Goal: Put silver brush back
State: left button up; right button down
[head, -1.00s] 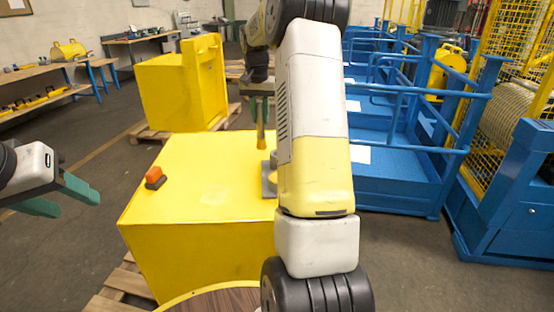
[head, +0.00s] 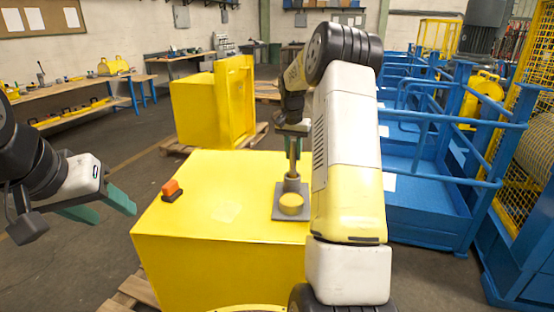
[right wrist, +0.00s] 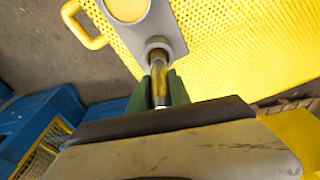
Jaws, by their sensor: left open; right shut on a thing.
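The silver brush (head: 294,158) is upright in my right gripper (head: 299,142), its shaft looking brassy in this light. The green fingers are shut on it; they also show in the right wrist view (right wrist: 159,88). Its lower end meets a round collar (right wrist: 158,49) on the grey holder plate (head: 279,213). I cannot tell how deep it sits in the collar. A yellow disc (head: 291,204) is on the same plate, in front of the collar. My left gripper (head: 115,208) is open and empty, left of the yellow box.
The holder stands on a large yellow box (head: 215,258). An orange and black block (head: 172,190) sits at its left side. My right arm hides the box's right side. Blue railed frames (head: 405,190) stand to the right. Another yellow box (head: 205,105) is behind.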

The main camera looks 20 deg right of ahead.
aim_at(293, 162)
jog(key=shift+f, duration=1.45)
jog(key=c, duration=1.2)
grip_release()
